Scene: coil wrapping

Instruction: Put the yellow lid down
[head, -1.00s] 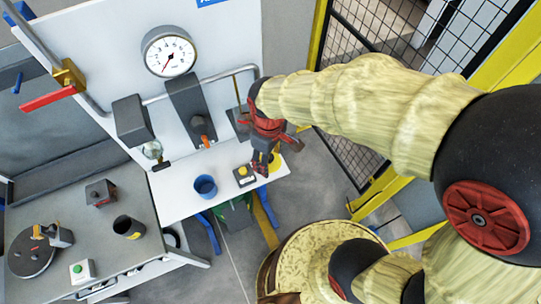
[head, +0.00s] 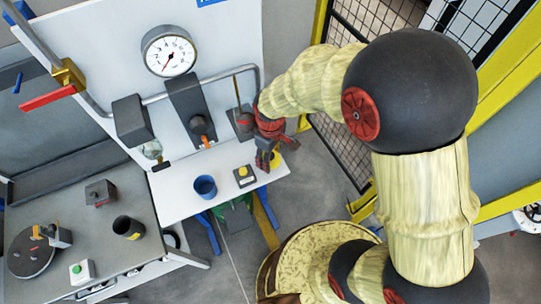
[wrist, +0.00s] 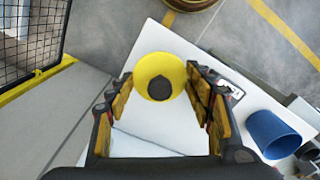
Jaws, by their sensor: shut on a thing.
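The yellow lid (wrist: 160,68) is round, with a dark knob at its middle, and it sits between my fingers in the wrist view. My gripper (wrist: 160,88) is shut on it, with a finger on either side. In the head view my gripper (head: 265,160) points down over the right end of the white table (head: 175,205). Part of the yellow lid (head: 277,160) shows beside the fingers there. I cannot tell whether the lid touches the table.
A blue cup (head: 205,187) and a box with a yellow button (head: 244,175) stand on the table left of my gripper. A white panel with a gauge (head: 169,52) rises behind. A mesh fence (head: 345,145) stands to the right. A grey bench (head: 75,225) is at lower left.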

